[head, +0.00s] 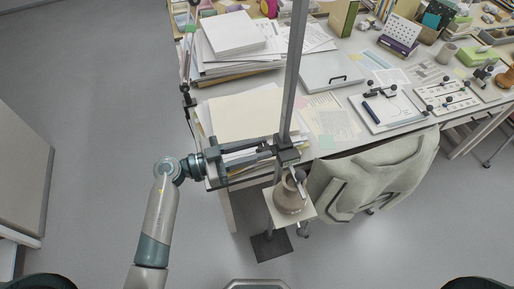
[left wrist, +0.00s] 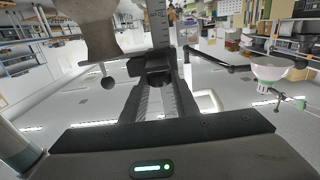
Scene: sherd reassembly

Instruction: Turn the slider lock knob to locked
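A tall upright post (head: 294,70) carries a dark slider block (head: 287,152), with a vessel (head: 290,196) on a small square platform (head: 272,208) below it. My left gripper (head: 268,153) reaches in from the left, its fingertips at the slider block. In the left wrist view the fingers (left wrist: 160,84) stand apart, with a dark knob-like part (left wrist: 159,70) at their tips in front of the scaled post (left wrist: 159,25). I cannot tell whether they grip it. The knob's turn and any lock marking are not readable. My right gripper is out of view.
The desk (head: 350,140) behind the post holds paper stacks (head: 232,34), folders (head: 245,113) and a tray with tools (head: 388,108). A chair with a pale cover (head: 375,175) stands close to the right of the platform. The floor at left is clear.

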